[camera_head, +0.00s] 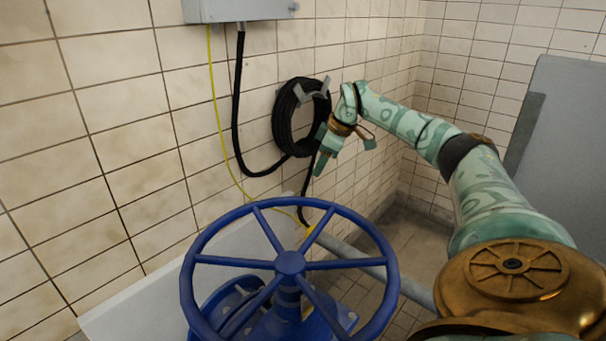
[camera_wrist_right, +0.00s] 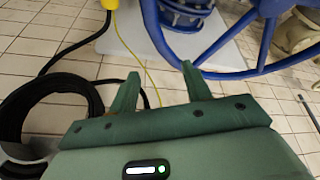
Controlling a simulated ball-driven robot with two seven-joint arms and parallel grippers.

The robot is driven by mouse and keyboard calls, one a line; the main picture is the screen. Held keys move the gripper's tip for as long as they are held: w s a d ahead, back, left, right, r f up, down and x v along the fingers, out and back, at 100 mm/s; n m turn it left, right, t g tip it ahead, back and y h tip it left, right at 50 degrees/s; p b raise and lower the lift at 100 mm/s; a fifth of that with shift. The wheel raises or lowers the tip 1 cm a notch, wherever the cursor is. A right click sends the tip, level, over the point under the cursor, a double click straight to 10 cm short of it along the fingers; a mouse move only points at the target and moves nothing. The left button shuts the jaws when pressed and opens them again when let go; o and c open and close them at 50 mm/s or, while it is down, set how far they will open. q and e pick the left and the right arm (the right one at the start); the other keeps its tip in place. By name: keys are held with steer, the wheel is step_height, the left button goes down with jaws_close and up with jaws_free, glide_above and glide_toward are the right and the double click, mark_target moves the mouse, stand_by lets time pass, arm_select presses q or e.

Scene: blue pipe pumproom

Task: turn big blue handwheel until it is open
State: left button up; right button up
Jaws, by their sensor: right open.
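The big blue handwheel (camera_head: 290,262) lies roughly flat at the bottom centre of the head view, with several spokes meeting at a round hub. My right gripper (camera_head: 345,157) is open and empty, above and beyond the wheel's far rim, in front of the wall. In the right wrist view, its two green fingers (camera_wrist_right: 159,76) are spread with nothing between them. The wheel's blue rim (camera_wrist_right: 152,22) shows past the fingertips, at the top. The gripper looks apart from the rim. My left gripper is not in view.
A coiled black hose (camera_head: 284,120) hangs on the tiled wall close behind my right gripper. A yellow cable (camera_head: 219,130) runs down from a grey box (camera_head: 240,10). A grey panel (camera_head: 560,140) stands at the right. A grey pipe (camera_head: 362,258) passes below the wheel.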

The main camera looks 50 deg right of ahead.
mark_target(303, 198)
steer(key=b+x, duration=0.2)
steer(key=x, duration=1.2)
steer(key=shift+w+f+b, duration=0.15)
steer(key=shift+f+b, duration=0.15)
steer(key=shift+b, duration=0.05)
jaws_close()
